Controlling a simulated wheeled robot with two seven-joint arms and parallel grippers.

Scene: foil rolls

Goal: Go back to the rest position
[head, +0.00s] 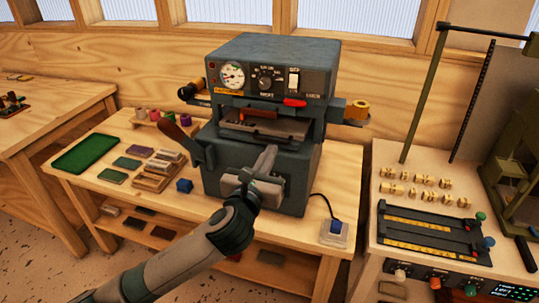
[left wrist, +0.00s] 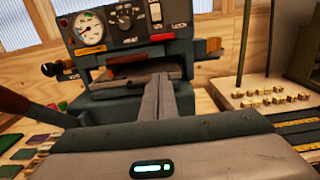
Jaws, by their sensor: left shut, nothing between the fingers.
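My left gripper (head: 267,160) is in front of the lower body of a grey foil press (head: 262,80), its fingers closed together with nothing between them. In the left wrist view the shut fingers (left wrist: 165,90) point at the press (left wrist: 140,30), just below its slot. I cannot tell whether they touch the press. A gold foil roll (head: 359,110) sits on the right side of the press. It also shows in the left wrist view (left wrist: 213,44). My right gripper is not in view.
A lever (head: 175,138) sticks out left of the press. A right-hand bench carries brass pieces (head: 420,190) and rails (head: 430,230).

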